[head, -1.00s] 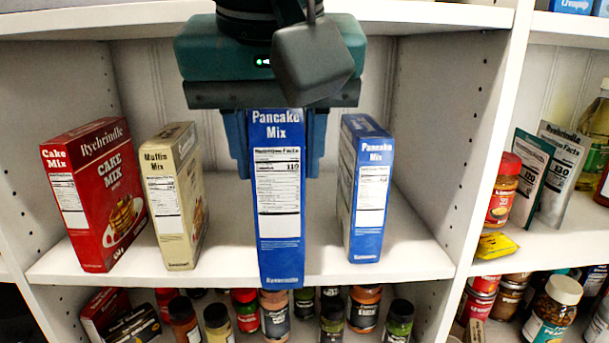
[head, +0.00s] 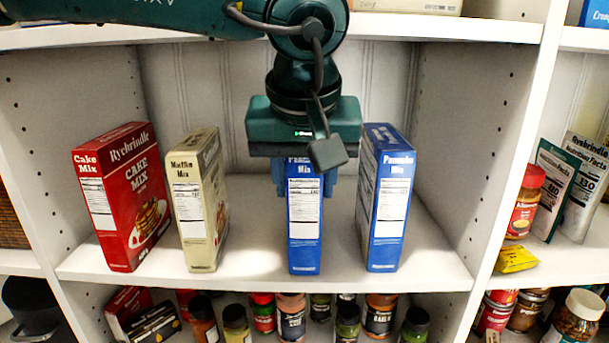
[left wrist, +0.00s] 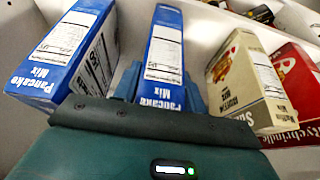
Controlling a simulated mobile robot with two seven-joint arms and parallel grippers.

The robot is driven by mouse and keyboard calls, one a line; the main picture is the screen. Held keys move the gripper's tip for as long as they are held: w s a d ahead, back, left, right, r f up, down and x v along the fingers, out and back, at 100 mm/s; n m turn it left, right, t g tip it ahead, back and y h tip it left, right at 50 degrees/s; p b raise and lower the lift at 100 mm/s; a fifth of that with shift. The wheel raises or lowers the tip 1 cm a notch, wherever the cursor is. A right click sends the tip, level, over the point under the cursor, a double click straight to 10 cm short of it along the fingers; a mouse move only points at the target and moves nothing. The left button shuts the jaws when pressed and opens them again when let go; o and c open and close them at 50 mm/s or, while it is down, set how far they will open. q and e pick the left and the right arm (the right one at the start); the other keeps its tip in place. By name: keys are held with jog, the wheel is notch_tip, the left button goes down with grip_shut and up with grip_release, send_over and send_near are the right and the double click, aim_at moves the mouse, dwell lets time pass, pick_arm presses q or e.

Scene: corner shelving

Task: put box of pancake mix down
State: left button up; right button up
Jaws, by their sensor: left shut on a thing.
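A blue pancake mix box (head: 304,225) is upright between the fingers of my left gripper (head: 303,180), which is shut on it near its top. The box is over the middle shelf, its lower end at or just above the shelf surface near the front; I cannot tell whether it touches. In the left wrist view the held box (left wrist: 165,55) shows its narrow label side between the fingers (left wrist: 165,85). A second blue pancake mix box (head: 388,205) stands upright to its right, apart from it. My right gripper is in no view.
A beige muffin mix box (head: 197,205) and a red cake mix box (head: 120,200) stand to the left on the white shelf (head: 255,265). Bare shelf lies between the muffin box and the held box. Several spice jars (head: 292,315) fill the shelf below.

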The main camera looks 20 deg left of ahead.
pick_arm(q)
jog(key=o, duration=0.9)
jog(key=shift+f, duration=0.2)
jog(key=o, duration=0.4)
jog(key=shift+o, duration=0.2)
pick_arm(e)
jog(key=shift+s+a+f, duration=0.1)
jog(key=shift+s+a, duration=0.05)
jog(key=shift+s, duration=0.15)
pick_arm(q)
jog(key=shift+r, duration=0.15)
jog(key=shift+r, duration=0.25)
jog(key=v, duration=0.4)
jog(key=shift+s+r, duration=0.2)
jog(key=shift+r, duration=0.05)
jog(key=s+d+b, duration=0.3)
jog(key=s, duration=0.8)
jog(key=shift+s+d, duration=0.2)
jog(key=shift+s, duration=0.15)
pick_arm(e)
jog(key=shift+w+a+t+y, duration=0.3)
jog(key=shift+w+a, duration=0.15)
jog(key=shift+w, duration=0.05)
